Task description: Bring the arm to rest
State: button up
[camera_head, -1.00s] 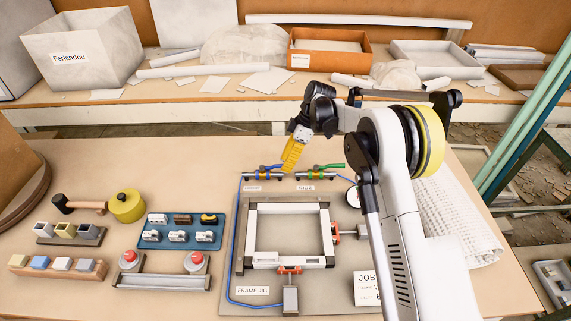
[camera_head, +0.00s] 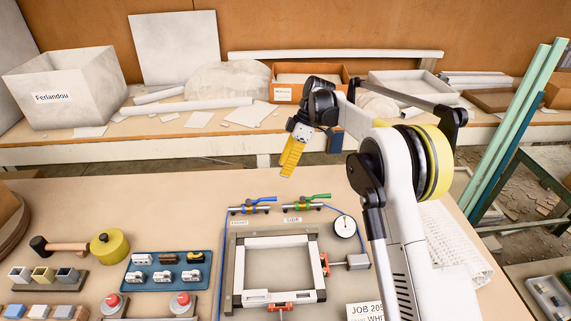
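My arm rises from the bottom right, with a white link and a yellow-banded joint, and bends to the left. My gripper (camera_head: 290,160) has yellow fingers and hangs pointing down above the back part of the workbench (camera_head: 110,203). It is clear of the frame jig and the valves. Its fingers appear close together and nothing shows between them, but from this angle I cannot tell whether they are open or shut.
Below the gripper stand a blue-handled valve (camera_head: 250,207), a green-handled valve (camera_head: 305,203), a dial gauge (camera_head: 344,226) and a white frame (camera_head: 238,270) in the jig. A mallet (camera_head: 104,245) and blue tray (camera_head: 168,270) lie left. A cluttered shelf (camera_head: 60,155) runs behind.

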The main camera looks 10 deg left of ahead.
jog(key=s+d+r+m+t+h, duration=0.1)
jog(key=s+d+r+m+t, duration=0.4)
jog(key=s+d+r+m, duration=0.8)
jog(key=s+d+m+t+h, duration=0.1)
jog(key=s+d+m+t, duration=0.1)
jog(key=s+d, duration=0.4)
jog(key=s+d+f+m+t+h, duration=0.1)
jog(key=s+d, duration=0.6)
jog(key=s, duration=0.8)
jog(key=m+t+h, duration=0.1)
jog(key=m+t, duration=0.1)
jog(key=m, duration=0.1)
jog(key=shift+s+f+m, duration=0.15)
jog(key=shift+f+m, duration=0.1)
jog(key=shift+m, duration=0.05)
